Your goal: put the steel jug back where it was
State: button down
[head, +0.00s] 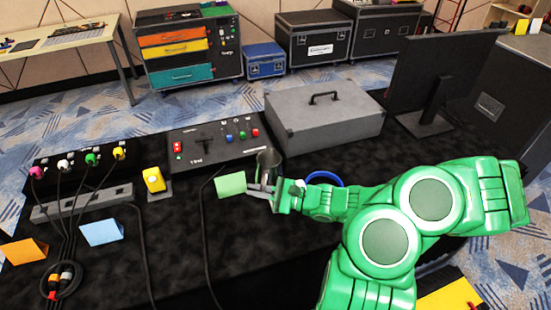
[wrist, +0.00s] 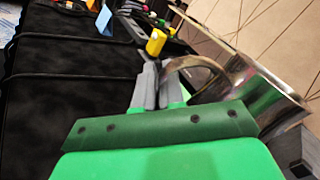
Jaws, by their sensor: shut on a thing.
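The steel jug (head: 267,160) shows in the head view just beyond my gripper (head: 262,190), in front of the black control box. My gripper is shut on the jug's handle. I cannot tell whether the jug touches the table.
A green card (head: 231,184) stands close left of my gripper. A blue ring (head: 325,178) lies partly behind my arm. The control box (head: 210,146), grey case (head: 325,118) and monitor (head: 440,75) stand behind. Cables cross the black table (head: 180,235), whose front middle is otherwise mostly clear.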

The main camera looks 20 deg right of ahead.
jog(key=s+a+f+n+g+y, duration=0.1)
jog(key=s+a+n+g+y, duration=0.2)
jog(key=a, duration=0.9)
jog(key=s+a+f+n+g, duration=0.1)
jog(key=a+f+n+g, duration=0.15)
jog(key=a+g, duration=0.65)
jog(key=shift+w+a+f+n+t, duration=0.1)
jog(key=shift+a+f+t, duration=0.4)
jog(key=shift+f, duration=0.65)
jog(key=shift+w+a+f+n+t, duration=0.1)
jog(key=shift+a+f+t, duration=0.4)
jog(key=shift+f, duration=0.6)
jog(key=shift+a+f+n+t, duration=0.1)
jog(key=shift+a+f+t, duration=0.4)
jog(key=shift+f, duration=0.65)
jog(key=shift+d, duration=0.15)
jog(key=c, duration=1.2)
grip_release()
jog(key=shift+f, duration=0.1)
jog(key=shift+c, duration=0.2)
jog(key=shift+d, duration=0.15)
jog(key=shift+s+d, duration=0.15)
jog(key=shift+d, duration=2.8)
jog(key=shift+s+d, duration=0.15)
jog(key=shift+d, duration=2.8)
